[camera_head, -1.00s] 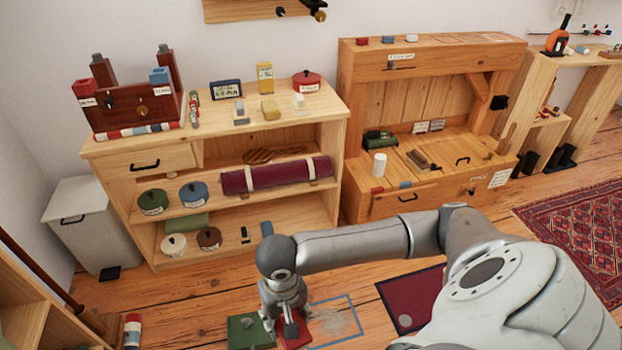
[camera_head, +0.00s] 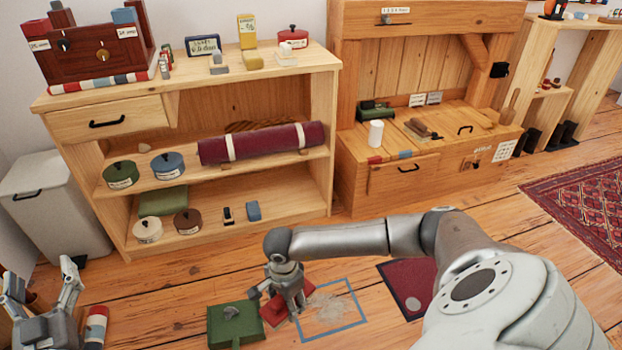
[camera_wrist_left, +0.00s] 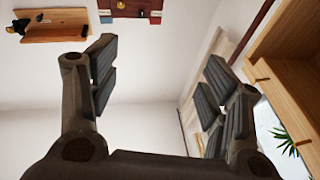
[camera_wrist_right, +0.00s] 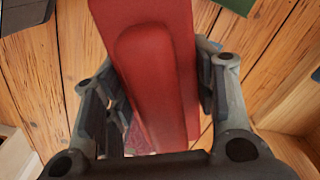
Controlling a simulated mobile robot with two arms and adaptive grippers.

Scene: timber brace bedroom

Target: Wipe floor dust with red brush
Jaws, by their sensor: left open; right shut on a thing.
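The red brush (camera_head: 274,311) is in my right gripper (camera_head: 289,305), low over the floor. It is at the left edge of a blue outlined square (camera_head: 362,307). Pale grey dust (camera_head: 332,308) lies inside the square. The fingers partly hide the brush; I cannot tell whether it touches the boards. In the right wrist view the red brush (camera_wrist_right: 160,75) sits between the two fingers. My left gripper (camera_head: 42,288) is open and empty at the lower left; its spread fingers show in the left wrist view (camera_wrist_left: 160,85).
A green box-like object (camera_head: 222,325) is just left of the brush. A dark red mat (camera_head: 400,275) lies to the right of the square. A shelf unit (camera_head: 285,195) and a wooden bench (camera_head: 350,190) stand behind. A striped cylinder (camera_head: 96,325) stands near my left gripper.

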